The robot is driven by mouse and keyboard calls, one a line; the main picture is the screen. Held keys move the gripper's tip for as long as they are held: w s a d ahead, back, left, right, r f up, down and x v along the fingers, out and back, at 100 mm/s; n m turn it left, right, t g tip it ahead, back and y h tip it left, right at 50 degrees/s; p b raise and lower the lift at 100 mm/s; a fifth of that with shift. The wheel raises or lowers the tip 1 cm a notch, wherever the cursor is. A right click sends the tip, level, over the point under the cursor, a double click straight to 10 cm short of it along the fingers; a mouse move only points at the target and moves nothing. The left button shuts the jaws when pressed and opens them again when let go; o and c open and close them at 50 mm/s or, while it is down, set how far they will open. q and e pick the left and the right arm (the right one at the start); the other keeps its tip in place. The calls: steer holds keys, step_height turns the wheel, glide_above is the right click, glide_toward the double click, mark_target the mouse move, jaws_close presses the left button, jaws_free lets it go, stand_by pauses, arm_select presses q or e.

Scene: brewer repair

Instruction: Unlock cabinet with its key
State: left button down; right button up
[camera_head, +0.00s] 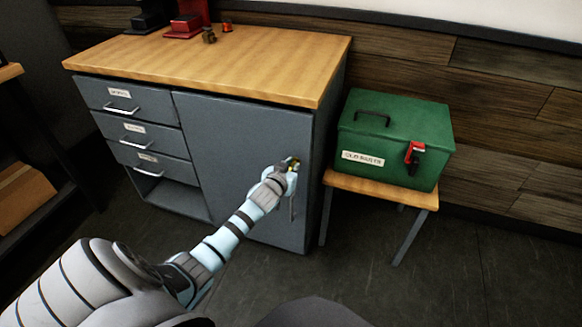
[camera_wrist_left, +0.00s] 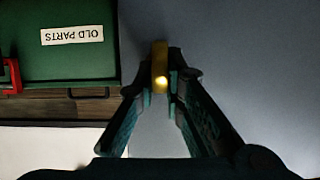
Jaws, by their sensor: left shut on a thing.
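The grey cabinet (camera_head: 235,150) has a large door on its right side with a vertical handle (camera_head: 291,208). My left gripper (camera_head: 291,166) is at the upper right part of this door, just above the handle. In the left wrist view my left gripper (camera_wrist_left: 160,85) is shut on a small brass-yellow piece (camera_wrist_left: 160,62), which looks like the key. It also shows as a small yellow spot in the head view (camera_head: 293,161). The lock is hidden behind the gripper, so I cannot tell whether the key is in it. The door looks closed. My right gripper is not in view.
A green box (camera_head: 395,135) labelled "OLD PARTS", with a red latch, stands on a small wooden table (camera_head: 380,190) right of the cabinet. Three labelled drawers (camera_head: 130,105) are on the cabinet's left. Small items (camera_head: 209,35) sit at the top's back edge.

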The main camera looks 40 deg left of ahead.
arm_select(q)
steer(key=shift+d+m+y, duration=0.15)
steer(key=shift+m+y, duration=0.35)
steer(key=shift+m, duration=0.1)
steer(key=shift+w+d+f+m+g+y, duration=0.15)
steer(key=shift+m+g+y, duration=0.3)
steer(key=shift+m, duration=0.45)
steer(key=m+y+b, duration=0.1)
steer(key=m+b, duration=0.2)
steer(key=m+t+y+b, duration=0.1)
steer(key=m+y+b, duration=0.1)
steer(key=m+b, duration=0.2)
steer(key=f+m+y+b, duration=0.1)
steer(key=m+y+b, duration=0.1)
steer(key=m+b, duration=0.1)
steer(key=shift+d+t+y, duration=0.25)
steer(key=shift+d, duration=0.1)
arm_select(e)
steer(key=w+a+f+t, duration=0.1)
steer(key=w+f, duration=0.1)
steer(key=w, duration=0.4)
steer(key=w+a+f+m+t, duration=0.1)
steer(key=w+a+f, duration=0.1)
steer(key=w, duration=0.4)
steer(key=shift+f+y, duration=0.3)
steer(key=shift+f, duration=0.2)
